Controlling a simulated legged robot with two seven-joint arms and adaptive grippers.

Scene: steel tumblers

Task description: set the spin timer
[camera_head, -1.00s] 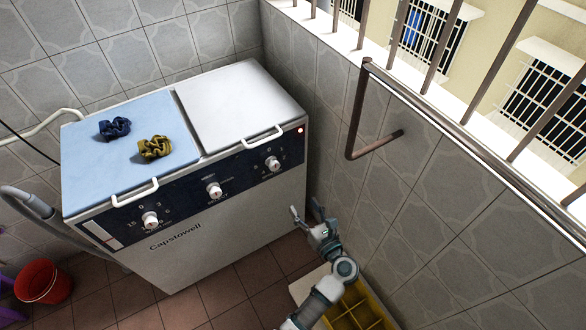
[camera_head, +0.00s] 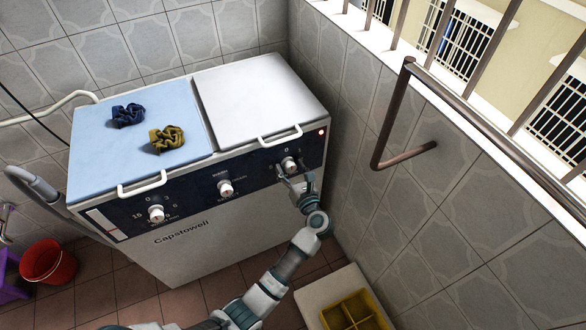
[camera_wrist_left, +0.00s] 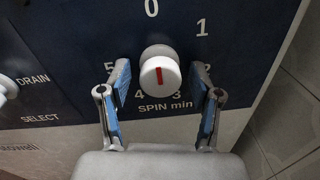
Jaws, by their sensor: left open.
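The spin timer knob (camera_head: 289,164) is a white round knob at the right end of the washer's dark front panel (camera_head: 255,174). In the left wrist view the knob (camera_wrist_left: 161,72) is at the centre, with an upright red mark on its face. The printed numbers 0 and 1 show above it, and "SPIN min" below. My left gripper (camera_head: 291,176) is open at the knob. In the left wrist view its blue-padded fingers (camera_wrist_left: 160,80) are on either side of the knob, with a gap on each side. My right gripper is not in view.
The washer (camera_head: 225,235) also has a middle knob (camera_head: 225,188) and a left knob (camera_head: 156,213). Two scrunchies lie on its blue lid (camera_head: 95,165). A tiled wall with a metal rail (camera_head: 397,110) stands to the right.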

